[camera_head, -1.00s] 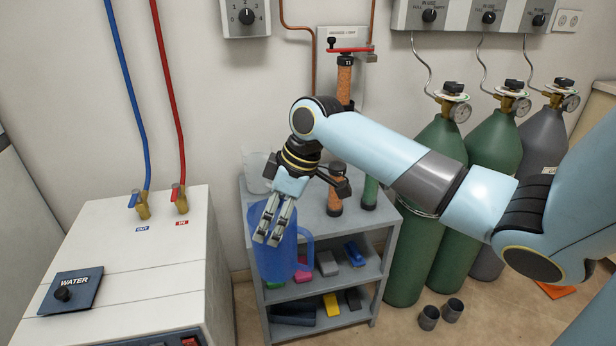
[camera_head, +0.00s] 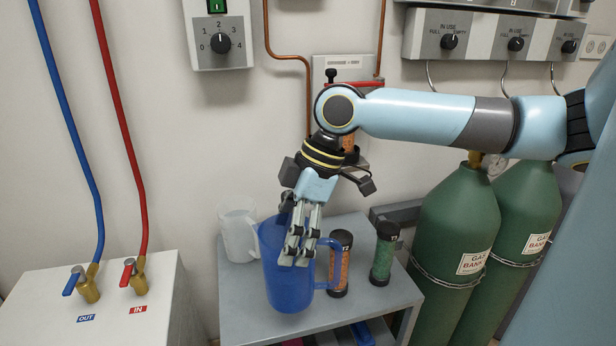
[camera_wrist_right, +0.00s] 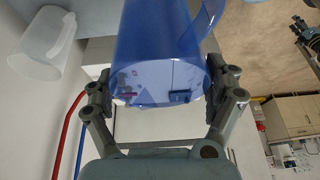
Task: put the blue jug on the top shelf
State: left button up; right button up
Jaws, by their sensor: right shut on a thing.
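The translucent blue jug (camera_head: 280,292) is upright in my right gripper (camera_head: 297,258). In the right wrist view the fingers (camera_wrist_right: 161,82) close on both sides of the blue jug (camera_wrist_right: 155,45). In the head view the jug appears over the left front part of the grey shelf unit's top shelf (camera_head: 240,308). I cannot tell whether its base touches the surface. Its handle points right, toward the orange column. My left gripper is not in view.
A clear jug (camera_head: 237,238) stands behind left on the top shelf. An orange-filled column T2 (camera_head: 340,268) and a green one T3 (camera_head: 384,258) stand close on the right. Green gas cylinders (camera_head: 455,235) are farther right. A white cabinet (camera_head: 100,305) is at left.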

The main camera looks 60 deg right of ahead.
pick_arm(q)
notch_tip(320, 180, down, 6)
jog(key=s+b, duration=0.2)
jog(key=b, duration=0.4)
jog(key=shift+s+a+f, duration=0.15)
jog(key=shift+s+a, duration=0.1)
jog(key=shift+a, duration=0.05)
pick_arm(e)
jog(key=w+f, duration=0.8)
jog(key=f, duration=0.2)
jog(key=shift+w+d+n, duration=0.15)
jog(key=shift+d+n, duration=0.25)
jog(key=shift+f, duration=0.2)
jog(key=o, duration=1.5)
jog(key=shift+c, duration=0.2)
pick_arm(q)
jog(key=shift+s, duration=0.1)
